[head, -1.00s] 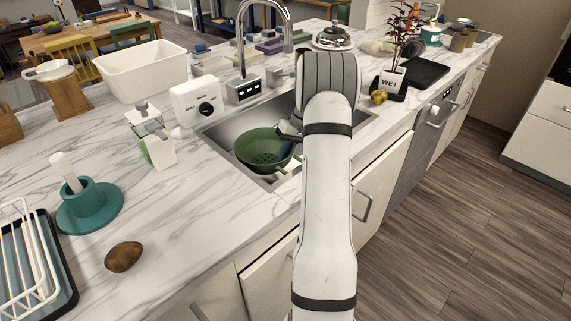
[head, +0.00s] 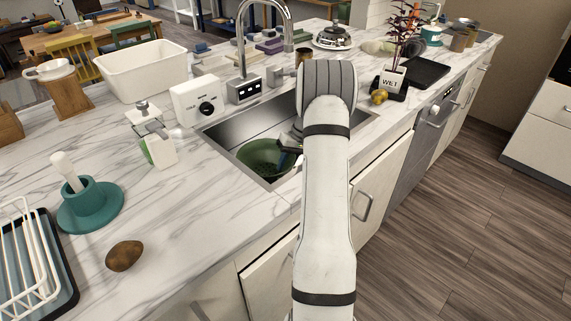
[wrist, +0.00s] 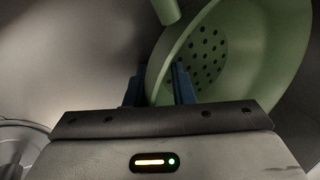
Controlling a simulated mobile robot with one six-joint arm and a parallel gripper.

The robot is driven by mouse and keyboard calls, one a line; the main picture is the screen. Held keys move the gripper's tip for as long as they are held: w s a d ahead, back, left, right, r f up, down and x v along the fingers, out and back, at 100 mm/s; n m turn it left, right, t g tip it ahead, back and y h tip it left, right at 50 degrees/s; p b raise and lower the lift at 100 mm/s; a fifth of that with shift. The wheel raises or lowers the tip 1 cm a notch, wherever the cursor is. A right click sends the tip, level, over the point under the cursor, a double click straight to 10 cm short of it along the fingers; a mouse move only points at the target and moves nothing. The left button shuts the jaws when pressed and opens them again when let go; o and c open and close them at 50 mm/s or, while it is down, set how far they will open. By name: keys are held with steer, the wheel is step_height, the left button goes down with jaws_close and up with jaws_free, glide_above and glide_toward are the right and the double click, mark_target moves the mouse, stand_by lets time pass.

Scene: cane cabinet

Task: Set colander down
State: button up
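The green colander (head: 258,155) is in the sink basin, low at its near left end, and looks tilted. My arm partly covers its right side in the head view. In the wrist view the colander (wrist: 235,50) fills the upper right, with its holes showing. My gripper (wrist: 160,88) has its blue fingers on either side of the colander's wall, one inside the bowl and one outside, and appears shut on it. Whether the colander's underside touches the sink floor is hidden.
The steel sink (head: 235,130) surrounds the colander closely on the left and front. The faucet (head: 242,45) rises behind it. A soap dispenser (head: 155,140) and a white box with a dial (head: 196,100) stand beside the sink. A brown potato (head: 124,256) lies on the counter.

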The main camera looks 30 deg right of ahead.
steer(key=shift+o, duration=0.3)
steer(key=shift+r, duration=0.1)
steer(key=w+v, duration=0.1)
steer(key=v, duration=1.1)
steer(key=s+a+r+h, duration=0.1)
steer(key=s+a+r, duration=0.2)
steer(key=a, duration=0.4)
steer(key=s+a+r+n+h, duration=0.1)
steer(key=s+a+r, duration=0.25)
steer(key=a, duration=0.35)
steer(key=s+a+r+h, duration=0.1)
steer(key=s+a+r, duration=0.2)
steer(key=a, duration=0.4)
steer(key=shift+n+h, duration=0.3)
steer(key=shift+h, duration=0.2)
steer(key=s+a, duration=0.2)
steer(key=s, duration=0.1)
steer(key=s+a, duration=0.2)
steer(key=a, duration=0.1)
steer(key=s+a+r, duration=0.1)
steer(key=s+a, duration=0.1)
steer(key=s, duration=0.1)
steer(key=shift+s+a, duration=0.25)
steer(key=shift+s, duration=0.05)
steer(key=s+a+f+t, duration=0.1)
steer(key=s+a, duration=0.3)
steer(key=s, duration=0.5)
steer(key=shift+f+n+h, duration=0.3)
steer(key=shift+f+h, duration=0.1)
steer(key=shift+f, duration=0.45)
